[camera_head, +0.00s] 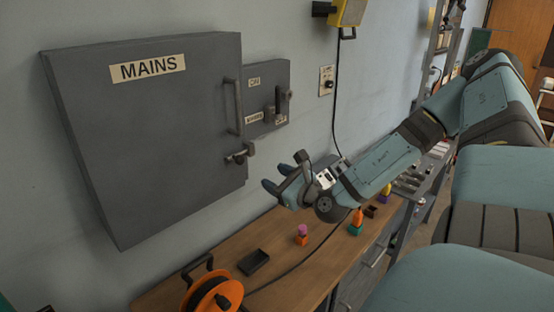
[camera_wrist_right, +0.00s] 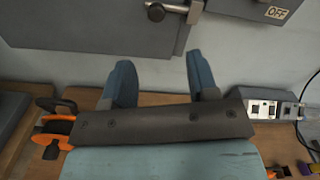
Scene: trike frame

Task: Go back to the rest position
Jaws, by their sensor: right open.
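My right gripper (camera_head: 277,190) is open and empty in the head view, held above the wooden bench in front of the wall. Its two blue fingers stand apart in the right wrist view (camera_wrist_right: 160,82), with nothing between them. The grey cabinet marked MAINS (camera_head: 150,140) hangs on the wall to the left of the gripper, its door shut. A smaller grey switch box (camera_head: 265,88) sits to its right, with a lever on its front. The gripper is apart from both. My left gripper is in neither view.
The bench (camera_head: 290,270) below carries an orange cable reel (camera_head: 207,293), a small black tray (camera_head: 253,262) and small coloured pieces (camera_head: 302,235). A yellow box (camera_head: 347,12) with a hanging cable is on the wall. Metal shelving (camera_head: 425,165) stands at the right.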

